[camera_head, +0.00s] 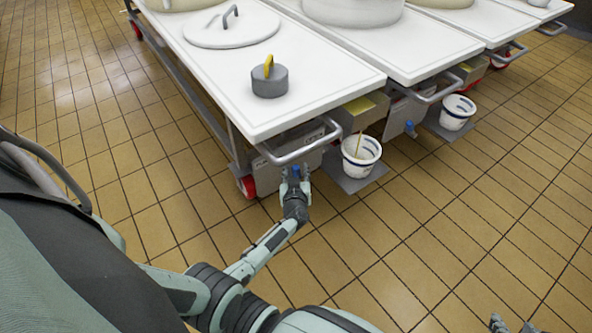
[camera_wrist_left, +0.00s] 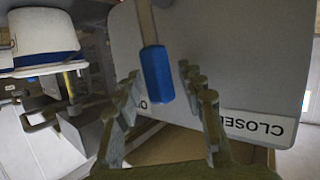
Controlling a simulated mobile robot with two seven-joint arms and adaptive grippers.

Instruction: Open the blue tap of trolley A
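The blue tap handle (camera_head: 296,169) is at the front end of the nearest white-topped trolley (camera_head: 215,85). In the left wrist view the blue handle (camera_wrist_left: 156,73) hangs on a metal stem before a pale plate with a "CLOSED" label (camera_wrist_left: 258,123) to its right. A second label is mostly hidden by the fingers. My left gripper (camera_head: 293,180) is open, with its fingers on both sides of the handle; I cannot tell whether they touch it. My right gripper (camera_head: 510,325) shows only partly at the bottom right edge. No trolley letter is legible.
A metal push bar (camera_head: 300,152) juts out above the tap. A white bucket (camera_head: 361,155) with a stick stands right of it on a low plate. More trolleys stand right; the tiled floor in front is clear.

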